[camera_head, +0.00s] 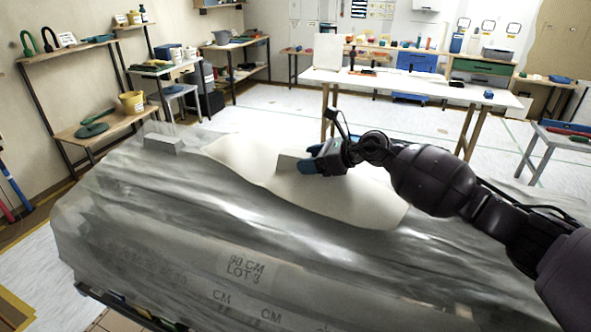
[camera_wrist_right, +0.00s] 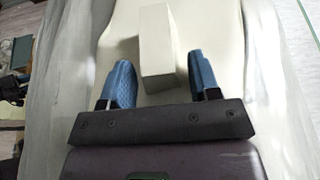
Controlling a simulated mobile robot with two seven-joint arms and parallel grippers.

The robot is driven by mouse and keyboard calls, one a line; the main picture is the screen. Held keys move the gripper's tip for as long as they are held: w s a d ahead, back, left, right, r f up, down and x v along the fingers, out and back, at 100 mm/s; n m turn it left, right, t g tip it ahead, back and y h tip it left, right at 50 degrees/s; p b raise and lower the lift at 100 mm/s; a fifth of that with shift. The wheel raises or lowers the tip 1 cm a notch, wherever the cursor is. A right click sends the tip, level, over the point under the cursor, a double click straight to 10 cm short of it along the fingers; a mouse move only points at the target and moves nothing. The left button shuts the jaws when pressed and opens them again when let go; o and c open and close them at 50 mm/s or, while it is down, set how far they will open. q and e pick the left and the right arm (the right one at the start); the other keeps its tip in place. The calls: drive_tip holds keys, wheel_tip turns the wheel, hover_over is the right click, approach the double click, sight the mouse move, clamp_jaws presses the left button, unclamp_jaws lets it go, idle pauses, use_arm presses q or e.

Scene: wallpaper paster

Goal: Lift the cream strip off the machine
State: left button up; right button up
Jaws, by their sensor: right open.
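The cream strip (camera_head: 352,203) lies over the top of the machine (camera_head: 150,240), which is draped in translucent plastic sheeting. It also fills the middle of the right wrist view (camera_wrist_right: 80,75). A cream block (camera_head: 290,161) sits on the strip; the right wrist view shows its long top and near end (camera_wrist_right: 158,80). My right gripper (camera_head: 310,158) is open at this block, with its blue fingers on either side of the near end in the wrist view (camera_wrist_right: 161,66). Whether the fingers touch the block or strip I cannot tell. My left gripper is not in view.
A second grey block (camera_head: 164,144) sits on the sheeting at the machine's far left. A white table (camera_head: 400,82) stands behind, and a small bench (camera_head: 565,140) is at the right. Shelves (camera_head: 75,50) line the left wall. Floor between machine and white table is clear.

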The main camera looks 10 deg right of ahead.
drive_tip(key=shift+w+a+f, duration=0.15)
drive_tip(key=shift+a, duration=0.15)
clamp_jaws()
idle(0.3)
